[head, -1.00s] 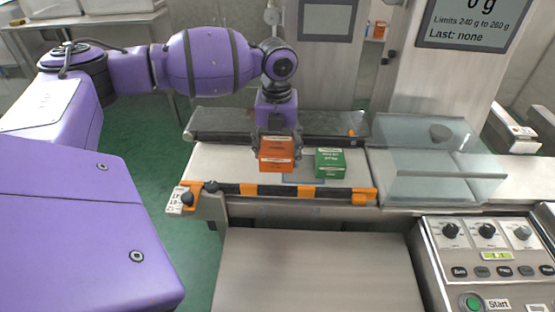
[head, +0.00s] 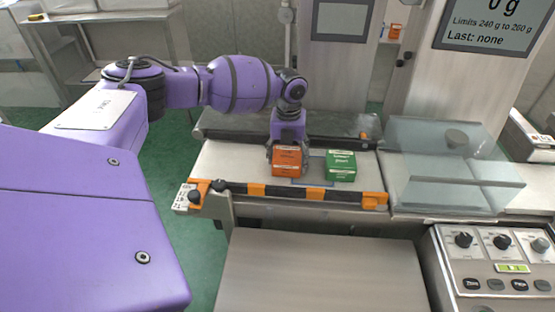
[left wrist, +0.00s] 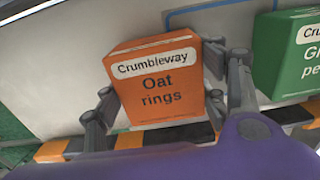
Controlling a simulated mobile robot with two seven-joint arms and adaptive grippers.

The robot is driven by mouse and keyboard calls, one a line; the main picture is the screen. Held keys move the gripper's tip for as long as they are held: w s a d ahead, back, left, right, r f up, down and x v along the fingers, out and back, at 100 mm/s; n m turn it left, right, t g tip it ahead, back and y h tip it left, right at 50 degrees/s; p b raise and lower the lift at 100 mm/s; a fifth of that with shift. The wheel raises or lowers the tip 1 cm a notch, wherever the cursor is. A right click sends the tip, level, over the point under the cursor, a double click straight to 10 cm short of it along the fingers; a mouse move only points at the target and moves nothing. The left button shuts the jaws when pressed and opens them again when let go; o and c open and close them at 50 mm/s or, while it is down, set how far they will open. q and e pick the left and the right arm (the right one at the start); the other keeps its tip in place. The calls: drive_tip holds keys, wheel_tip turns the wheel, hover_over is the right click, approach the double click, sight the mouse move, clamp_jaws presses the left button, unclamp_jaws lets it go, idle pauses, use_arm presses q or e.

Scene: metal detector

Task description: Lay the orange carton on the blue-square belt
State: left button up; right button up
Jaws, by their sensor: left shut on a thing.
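The orange carton (head: 286,161) is a box labelled "Oat rings". I cannot tell whether the carton's base touches the belt. My right gripper is not in view.
A green carton (head: 341,165) stands on the belt right of the orange one, at the blue outline's right side. An orange-black striped rail (head: 285,191) runs along the front edge. A clear cover (head: 440,155) is at the right, a dark belt (head: 240,125) behind.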

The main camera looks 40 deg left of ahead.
sight(287, 155)
use_arm(q)
drive_tip(key=o, duration=0.9)
drive_tip(key=shift+s+f, duration=0.1)
drive_tip(key=shift+f, duration=0.05)
drive_tip(key=o, duration=0.4)
drive_tip(key=shift+o, duration=0.2)
wheel_tip(287, 155, up, 12)
drive_tip(key=shift+r, duration=0.2)
